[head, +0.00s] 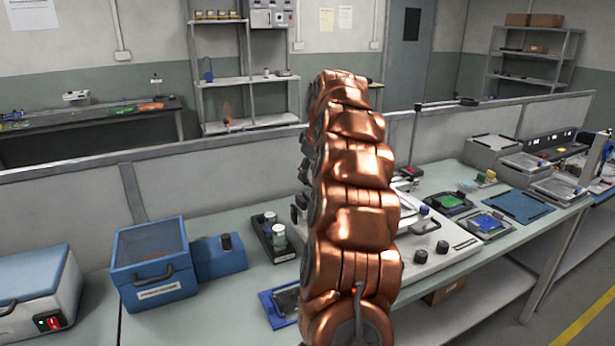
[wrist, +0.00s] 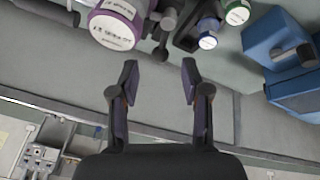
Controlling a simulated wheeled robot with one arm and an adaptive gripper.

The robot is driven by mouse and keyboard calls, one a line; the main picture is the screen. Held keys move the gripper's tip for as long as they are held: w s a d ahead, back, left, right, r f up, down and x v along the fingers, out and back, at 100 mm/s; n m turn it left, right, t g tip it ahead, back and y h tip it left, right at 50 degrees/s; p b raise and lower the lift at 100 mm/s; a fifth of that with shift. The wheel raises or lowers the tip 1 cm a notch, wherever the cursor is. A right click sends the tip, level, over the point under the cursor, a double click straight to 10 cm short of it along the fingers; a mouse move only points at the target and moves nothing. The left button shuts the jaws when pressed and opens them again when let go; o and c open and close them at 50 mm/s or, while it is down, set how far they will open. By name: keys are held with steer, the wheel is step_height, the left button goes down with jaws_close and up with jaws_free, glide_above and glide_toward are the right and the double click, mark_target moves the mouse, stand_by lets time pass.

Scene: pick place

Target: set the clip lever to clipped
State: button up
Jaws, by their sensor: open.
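In the wrist view my gripper (wrist: 159,70) is open and empty, its two dark fingers apart. Just beyond the fingertips is a small dark grey lever-like part with a rounded end (wrist: 161,53), beside a round purple-rimmed part (wrist: 118,22) with a white label. I cannot tell for certain that this is the clip lever, nor whether it is clipped. No contact with the fingers shows. In the head view my copper arm covers the middle of the bench, and my gripper is hidden behind it.
A blue lidded box (head: 152,265) stands left of my arm. A dark tray (head: 262,232) holds small bottles. A white device with black knobs (head: 440,247) is partly behind my arm. A grey partition (head: 70,208) runs behind the bench. Green and blue trays lie farther right.

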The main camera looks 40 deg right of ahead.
steer(key=shift+x, duration=1.6)
jaws_close()
